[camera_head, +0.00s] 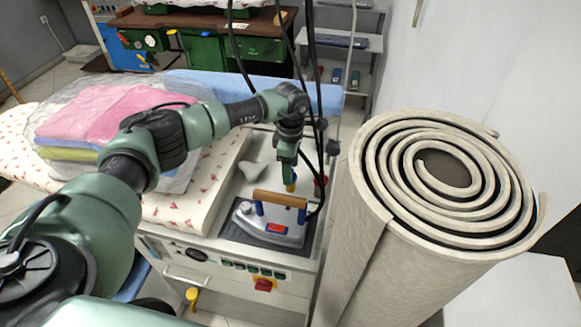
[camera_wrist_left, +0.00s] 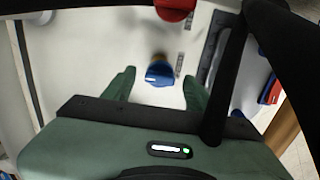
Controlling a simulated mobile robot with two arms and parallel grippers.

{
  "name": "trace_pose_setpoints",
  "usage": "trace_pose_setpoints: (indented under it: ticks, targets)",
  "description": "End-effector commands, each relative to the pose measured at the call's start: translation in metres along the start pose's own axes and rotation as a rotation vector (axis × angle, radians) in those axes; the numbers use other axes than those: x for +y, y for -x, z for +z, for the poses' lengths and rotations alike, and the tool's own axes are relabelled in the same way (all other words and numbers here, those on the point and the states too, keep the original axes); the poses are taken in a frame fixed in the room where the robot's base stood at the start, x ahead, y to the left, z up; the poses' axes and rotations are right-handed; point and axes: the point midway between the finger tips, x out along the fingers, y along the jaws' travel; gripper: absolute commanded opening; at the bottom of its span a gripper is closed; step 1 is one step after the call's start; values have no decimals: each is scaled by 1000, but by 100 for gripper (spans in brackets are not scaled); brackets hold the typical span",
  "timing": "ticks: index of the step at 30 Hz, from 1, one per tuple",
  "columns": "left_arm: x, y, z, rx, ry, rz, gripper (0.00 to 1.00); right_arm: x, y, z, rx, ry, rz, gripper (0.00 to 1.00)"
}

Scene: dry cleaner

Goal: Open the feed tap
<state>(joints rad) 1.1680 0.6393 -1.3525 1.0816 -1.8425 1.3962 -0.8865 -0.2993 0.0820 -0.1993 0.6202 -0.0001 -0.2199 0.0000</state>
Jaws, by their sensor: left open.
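A small tap with a blue knob (camera_wrist_left: 160,73) and a brass-coloured part behind it stands on the pale top of the ironing unit (camera_head: 225,192). In the head view its yellow and blue parts (camera_head: 291,184) show just below my left gripper (camera_head: 288,170). In the left wrist view my left gripper (camera_wrist_left: 157,90) is open, with one green finger on each side of the blue knob. I cannot tell whether the fingers touch it. A red knob (camera_wrist_left: 175,7) lies beyond it and also shows in the head view (camera_head: 320,181).
An iron (camera_head: 268,227) with a wooden handle rests on a dark pad in front of the tap. Black hoses (camera_head: 312,70) hang beside my gripper. A large rolled mat (camera_head: 370,240) stands close on the right. Bagged pink clothes (camera_head: 100,112) lie on the left.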

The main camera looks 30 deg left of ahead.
Motion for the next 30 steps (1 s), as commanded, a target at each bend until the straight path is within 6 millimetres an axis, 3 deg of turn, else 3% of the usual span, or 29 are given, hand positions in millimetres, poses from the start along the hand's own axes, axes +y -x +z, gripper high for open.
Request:
trace_pose_setpoints:
  ticks: [2,6,8,19,30]
  targets:
    - [0,0,0,0,0,0,52,0,0,0,0,0,0,35]
    - [0,0,0,0,0,0,13,0,0,0,0,0,0,35]
    - [0,0,0,0,0,0,0,-1,0,0,0,0,-1,35]
    - [0,-2,1,-2,-58,2,0,-4,-11,1,0,-1,-4,35]
    - [1,-5,0,-1,-336,3,0,-5,-49,4,0,-1,-4,35]
